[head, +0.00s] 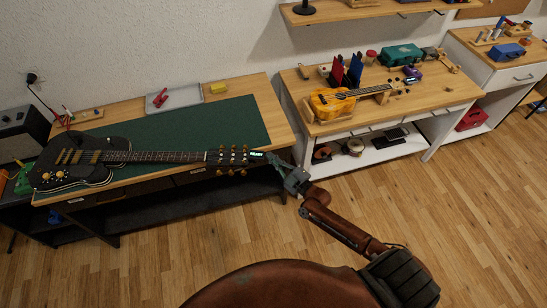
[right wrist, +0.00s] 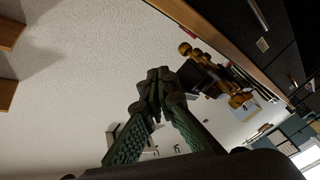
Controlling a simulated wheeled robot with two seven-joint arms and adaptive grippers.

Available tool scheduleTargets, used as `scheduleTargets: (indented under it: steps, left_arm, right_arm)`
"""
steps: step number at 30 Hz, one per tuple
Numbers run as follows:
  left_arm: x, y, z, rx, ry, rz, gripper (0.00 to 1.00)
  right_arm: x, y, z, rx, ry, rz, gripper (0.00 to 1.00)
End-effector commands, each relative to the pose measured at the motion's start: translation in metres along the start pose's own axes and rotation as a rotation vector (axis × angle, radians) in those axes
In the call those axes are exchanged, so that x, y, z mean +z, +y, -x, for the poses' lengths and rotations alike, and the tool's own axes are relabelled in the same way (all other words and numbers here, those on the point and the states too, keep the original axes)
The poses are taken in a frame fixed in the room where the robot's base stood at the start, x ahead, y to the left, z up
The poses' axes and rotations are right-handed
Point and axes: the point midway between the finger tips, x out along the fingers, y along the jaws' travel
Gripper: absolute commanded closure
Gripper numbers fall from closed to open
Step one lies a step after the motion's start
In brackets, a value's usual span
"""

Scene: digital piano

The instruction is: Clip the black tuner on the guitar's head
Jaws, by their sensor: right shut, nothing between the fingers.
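A black electric guitar (head: 80,157) lies on the green mat, its neck pointing right and its head (head: 228,157) near the bench's right front edge. The head's gold pegs also show in the right wrist view (right wrist: 238,99). The black tuner (head: 257,154) with a lit green display is at the tip of the head. It appears to touch the head, but I cannot tell how its clip sits. My right gripper (head: 270,158) is shut and empty, just right of the tuner. Its green fingers meet in the right wrist view (right wrist: 155,88), beside the head. My left gripper is out of view.
The green mat (head: 235,118) covers much of the wooden bench. A grey tray (head: 160,104) with a red item and a yellow block (head: 219,88) lie behind the guitar. A second bench to the right holds a ukulele (head: 335,103). An amplifier (head: 20,133) stands at far left.

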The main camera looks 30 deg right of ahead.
Motion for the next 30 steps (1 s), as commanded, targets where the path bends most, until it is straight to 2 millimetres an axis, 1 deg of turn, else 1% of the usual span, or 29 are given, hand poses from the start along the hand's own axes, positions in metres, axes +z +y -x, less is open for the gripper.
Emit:
scheduleTargets:
  steps: [24,30]
  left_arm:
    - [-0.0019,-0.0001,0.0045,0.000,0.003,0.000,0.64]
    - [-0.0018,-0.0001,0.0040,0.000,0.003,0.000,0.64]
  right_arm:
    - [-0.0057,-0.0054,-0.0078,0.000,0.000,0.000,1.00]
    - [-0.0045,-0.0048,-0.0065,0.000,0.000,0.000,1.00]
